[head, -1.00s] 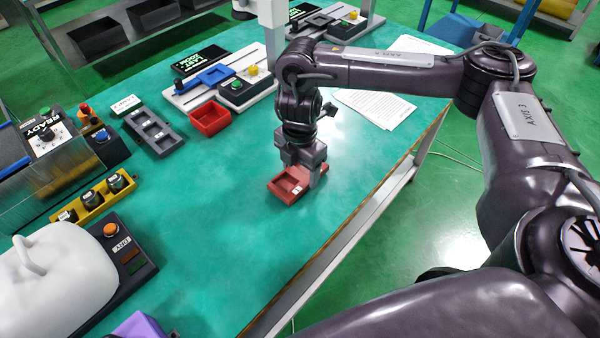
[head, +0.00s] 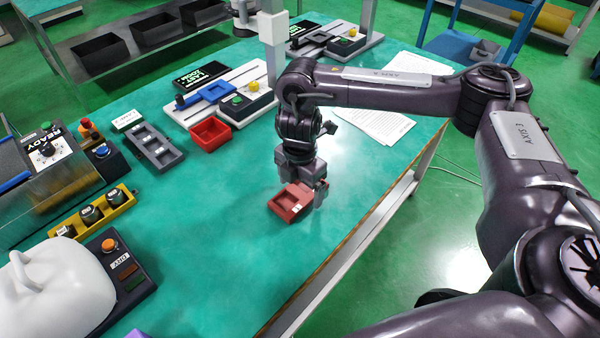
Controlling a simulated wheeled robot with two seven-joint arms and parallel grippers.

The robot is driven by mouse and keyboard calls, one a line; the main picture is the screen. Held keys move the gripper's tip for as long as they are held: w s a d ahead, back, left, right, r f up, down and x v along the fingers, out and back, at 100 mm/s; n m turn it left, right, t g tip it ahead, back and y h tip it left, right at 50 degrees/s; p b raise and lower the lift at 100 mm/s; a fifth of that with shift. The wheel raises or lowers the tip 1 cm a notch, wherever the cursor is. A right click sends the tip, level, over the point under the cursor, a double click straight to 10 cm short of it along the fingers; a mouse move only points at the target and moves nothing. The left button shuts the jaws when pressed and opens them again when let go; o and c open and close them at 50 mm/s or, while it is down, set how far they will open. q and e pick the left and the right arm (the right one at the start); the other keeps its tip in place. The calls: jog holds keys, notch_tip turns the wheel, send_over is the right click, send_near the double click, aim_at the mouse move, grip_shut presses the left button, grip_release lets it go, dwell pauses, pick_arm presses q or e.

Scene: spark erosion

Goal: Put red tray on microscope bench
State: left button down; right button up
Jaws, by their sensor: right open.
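A shallow red tray (head: 287,203) with a small white label lies on the green bench top (head: 225,245), near its right edge. My right gripper (head: 306,192) is open and points down at the tray's far right side. One finger shows just right of the tray; the other is largely hidden, and I cannot tell whether either touches the tray. A deeper red bin (head: 211,135) stands farther back, left of the gripper. My left gripper is out of view. I cannot tell which surface is the microscope bench.
A dark grey holder (head: 152,148), a yellow rack (head: 92,212) and a control box (head: 118,262) stand on the left. Slide fixtures (head: 225,90) are at the back. Papers (head: 372,120) lie behind my arm. The bench top's front middle is clear.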

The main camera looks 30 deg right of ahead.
aim_at(300, 191)
notch_tip(300, 191, up, 12)
jog(key=p, duration=0.3)
jog(key=shift+p, duration=0.3)
jog(key=shift+f, duration=0.15)
